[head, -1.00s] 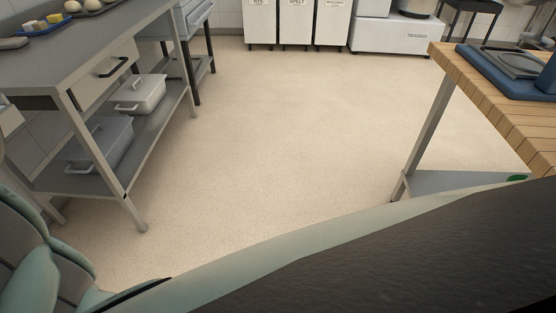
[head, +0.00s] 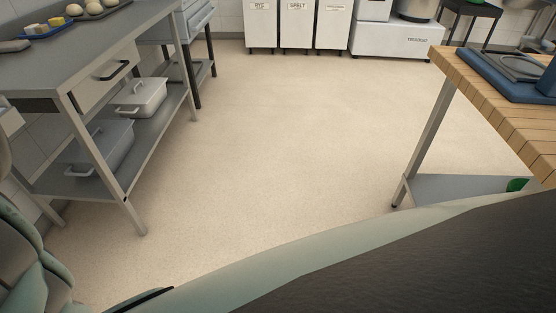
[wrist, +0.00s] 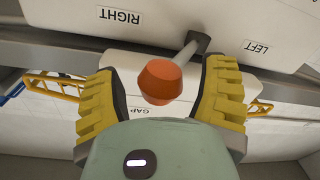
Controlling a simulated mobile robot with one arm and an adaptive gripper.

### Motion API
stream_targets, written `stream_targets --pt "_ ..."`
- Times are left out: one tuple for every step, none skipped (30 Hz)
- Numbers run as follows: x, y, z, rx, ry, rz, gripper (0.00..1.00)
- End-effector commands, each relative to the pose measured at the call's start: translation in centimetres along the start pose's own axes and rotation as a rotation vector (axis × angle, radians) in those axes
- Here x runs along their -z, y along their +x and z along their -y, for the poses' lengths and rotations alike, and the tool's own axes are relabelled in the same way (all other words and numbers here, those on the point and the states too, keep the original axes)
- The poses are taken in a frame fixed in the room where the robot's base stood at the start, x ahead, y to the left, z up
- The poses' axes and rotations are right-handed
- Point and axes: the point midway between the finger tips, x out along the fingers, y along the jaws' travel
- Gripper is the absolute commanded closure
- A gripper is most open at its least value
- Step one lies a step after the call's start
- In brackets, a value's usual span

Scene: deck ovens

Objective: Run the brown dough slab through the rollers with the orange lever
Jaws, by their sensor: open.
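The orange lever's knob (wrist: 160,82) shows in the wrist view, on a pale grey rod (wrist: 186,57) that runs up to a dark mount under the white machine housing. My gripper (wrist: 163,70) is open, with a yellow ribbed finger on each side of the knob. Gaps show between the knob and both fingers, so it is not gripped. The housing (wrist: 75,22) carries upside-down labels RIGHT and LEFT, and a GAP label sits behind the knob. The brown dough slab and the rollers cannot be made out in either view.
In the head view, a grey bench (head: 75,60) with pans on its lower shelf stands left. A wood-topped table (head: 490,92) with a blue item stands right. Flour bins (head: 297,25) line the back. The floor (head: 285,130) between is clear. Yellow lattice pieces (wrist: 52,86) flank my gripper.

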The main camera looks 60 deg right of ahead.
Motion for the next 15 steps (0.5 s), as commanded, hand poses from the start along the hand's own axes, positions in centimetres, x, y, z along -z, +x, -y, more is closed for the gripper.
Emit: stream_targets --pt "-0.06 0.03 -0.15 -0.003 0.000 0.001 0.28" --pt "-0.06 0.02 -0.14 -0.003 0.000 0.001 0.24" --pt "-0.06 0.02 -0.14 -0.003 0.000 0.001 0.29" --pt "-0.05 0.02 -0.14 -0.003 0.000 0.001 0.32" --pt "-0.05 0.01 -0.14 -0.003 0.000 0.001 0.35" --pt "-0.05 0.01 -0.12 -0.003 0.000 0.001 0.39" --pt "-0.05 0.01 -0.12 -0.002 0.000 0.001 0.42" --pt "-0.04 0.01 -0.11 -0.002 0.000 0.001 0.45" --pt "-0.04 0.00 -0.10 -0.002 0.000 0.001 0.49" --pt "-0.04 0.00 -0.10 -0.002 0.000 0.001 0.52" --pt "-0.03 0.00 -0.09 -0.002 0.000 0.001 0.55" --pt "-0.03 0.00 -0.08 -0.002 0.000 0.000 0.60" --pt "-0.03 -0.01 -0.07 -0.002 0.000 0.001 0.63" --pt "-0.03 -0.01 -0.07 -0.002 0.000 0.000 0.66" --pt "-0.02 -0.01 -0.07 -0.002 0.000 0.000 0.70"
